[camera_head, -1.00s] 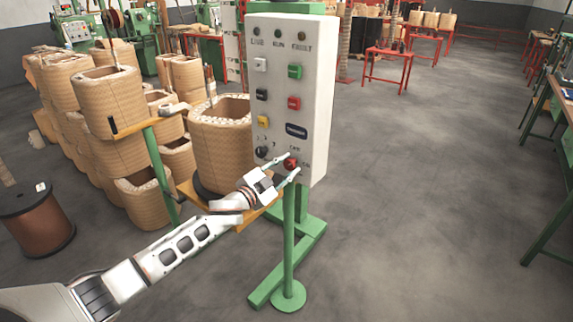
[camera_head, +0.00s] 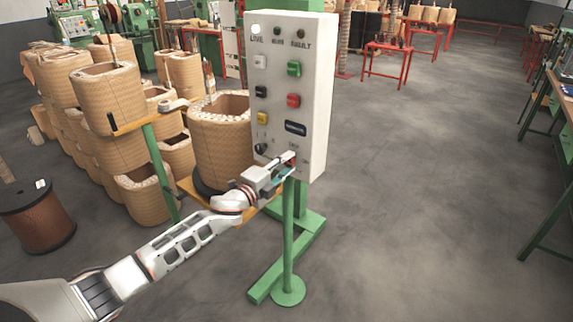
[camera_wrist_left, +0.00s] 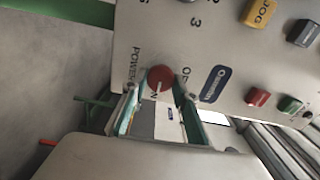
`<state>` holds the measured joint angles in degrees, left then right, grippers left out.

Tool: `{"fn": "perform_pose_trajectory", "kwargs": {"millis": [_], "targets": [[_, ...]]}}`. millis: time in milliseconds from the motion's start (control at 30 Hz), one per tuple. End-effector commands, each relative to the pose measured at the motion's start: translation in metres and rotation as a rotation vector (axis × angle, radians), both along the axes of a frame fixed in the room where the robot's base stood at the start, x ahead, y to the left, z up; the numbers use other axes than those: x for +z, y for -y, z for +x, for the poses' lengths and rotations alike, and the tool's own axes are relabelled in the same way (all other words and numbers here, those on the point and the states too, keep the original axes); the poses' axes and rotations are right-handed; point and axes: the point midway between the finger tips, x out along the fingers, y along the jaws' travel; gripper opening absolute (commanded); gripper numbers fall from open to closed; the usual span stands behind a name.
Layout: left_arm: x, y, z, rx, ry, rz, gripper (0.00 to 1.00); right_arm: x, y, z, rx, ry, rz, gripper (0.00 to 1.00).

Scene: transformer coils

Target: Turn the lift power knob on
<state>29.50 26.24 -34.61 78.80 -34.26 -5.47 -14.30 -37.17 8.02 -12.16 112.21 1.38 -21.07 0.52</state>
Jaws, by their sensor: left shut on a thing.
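The red power knob (camera_wrist_left: 160,78) sits at the bottom of the white control panel (camera_head: 291,60). In the left wrist view its pointer line and the word POWER beside it show. My left gripper (camera_head: 289,164) reaches up to the panel's lower right part and is shut on the knob, one finger on each side. In the head view the gripper hides most of the knob. A white lamp (camera_head: 256,29) marked LIVE is lit at the panel's top left. The two lamps beside it look dark. My right gripper is not in view.
A black knob (camera_head: 261,149) sits left of the gripper, below several coloured buttons. A wound coil (camera_head: 222,140) stands on the lift's wooden fork behind my arm. More coils are stacked at the left. The floor (camera_head: 420,190) to the right is clear.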

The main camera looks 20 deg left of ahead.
Motion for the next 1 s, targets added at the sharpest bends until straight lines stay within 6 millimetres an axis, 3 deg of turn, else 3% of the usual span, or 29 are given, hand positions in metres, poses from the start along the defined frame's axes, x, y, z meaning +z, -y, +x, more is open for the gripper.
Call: {"fn": "perform_pose_trajectory", "kwargs": {"millis": [667, 700, 733, 1000], "targets": [[-0.0011, 0.0003, -0.0003, -0.001, 0.019, 0.054, 0.07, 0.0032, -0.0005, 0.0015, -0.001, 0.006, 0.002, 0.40], [-0.0011, 0.0003, -0.0003, -0.001, 0.019, 0.054, 0.39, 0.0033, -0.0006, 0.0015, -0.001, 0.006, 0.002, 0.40], [-0.0011, 0.0003, -0.0003, -0.001, 0.019, 0.054, 0.44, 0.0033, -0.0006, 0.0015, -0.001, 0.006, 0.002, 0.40], [-0.0006, 0.0001, -0.0001, 0.000, 0.018, 0.053, 0.44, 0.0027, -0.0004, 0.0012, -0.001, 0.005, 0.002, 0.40]]}}
